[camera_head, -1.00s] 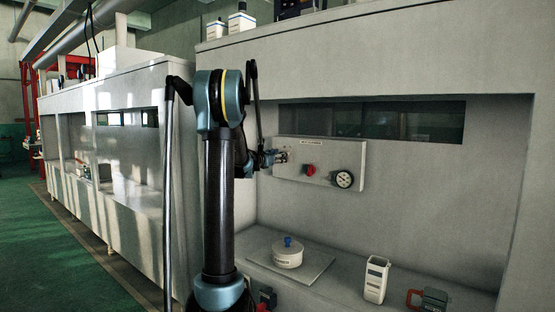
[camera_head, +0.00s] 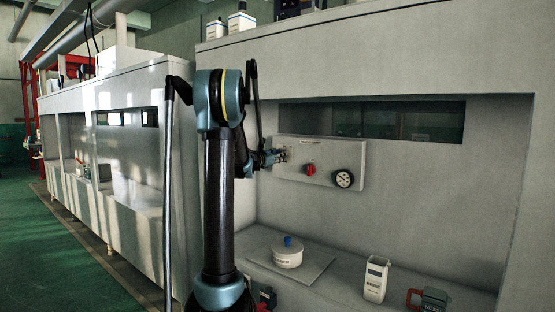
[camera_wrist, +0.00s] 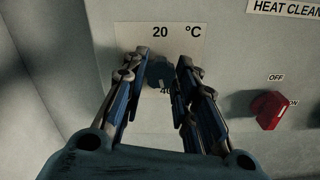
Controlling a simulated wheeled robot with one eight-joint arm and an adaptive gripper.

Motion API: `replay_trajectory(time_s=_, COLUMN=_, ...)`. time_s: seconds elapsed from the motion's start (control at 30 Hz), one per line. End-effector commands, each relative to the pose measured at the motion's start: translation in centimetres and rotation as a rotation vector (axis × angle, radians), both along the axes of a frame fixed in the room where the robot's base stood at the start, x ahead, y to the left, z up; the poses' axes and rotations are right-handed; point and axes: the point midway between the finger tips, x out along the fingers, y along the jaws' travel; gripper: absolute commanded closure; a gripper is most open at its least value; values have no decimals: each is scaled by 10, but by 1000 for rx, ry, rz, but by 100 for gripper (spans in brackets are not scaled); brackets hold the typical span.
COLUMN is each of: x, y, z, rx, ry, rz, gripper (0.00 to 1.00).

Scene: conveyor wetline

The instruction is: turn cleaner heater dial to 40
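The heater dial (camera_wrist: 160,72) is a small dark knob on the panel, under a "20 °C" label (camera_wrist: 176,31). Below the knob a partly covered mark shows a "4". My gripper (camera_wrist: 159,64) has its two fingers on either side of the dial, with narrow gaps seeming to show between them and the knob. It looks open. In the head view my gripper (camera_head: 278,156) is at the left end of the grey control panel (camera_head: 325,151), and the dial is hidden behind it. The dial's pointer direction is hard to make out.
A red switch knob (camera_wrist: 268,108) with OFF and ON labels sits right of the dial. A round gauge (camera_head: 343,179) is farther right. Below are a lidded white pot (camera_head: 288,257), a white container (camera_head: 376,280) and a red-handled dark object (camera_head: 433,300).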

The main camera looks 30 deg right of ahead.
Motion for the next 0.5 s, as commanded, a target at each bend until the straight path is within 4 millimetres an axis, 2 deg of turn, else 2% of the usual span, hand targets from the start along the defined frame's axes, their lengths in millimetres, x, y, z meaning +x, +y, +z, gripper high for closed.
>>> replay_trajectory(time_s=0.03, x=1, y=0, z=0, rx=-1, ry=1, rz=2, gripper=62)
replay_trajectory(time_s=0.07, x=1, y=0, z=0, rx=-1, ry=1, rz=2, gripper=55)
replay_trajectory(time_s=0.1, x=1, y=0, z=0, rx=-1, ry=1, rz=2, gripper=52)
replay_trajectory(time_s=0.5, x=-1, y=5, z=0, rx=-1, ry=1, rz=2, gripper=52)
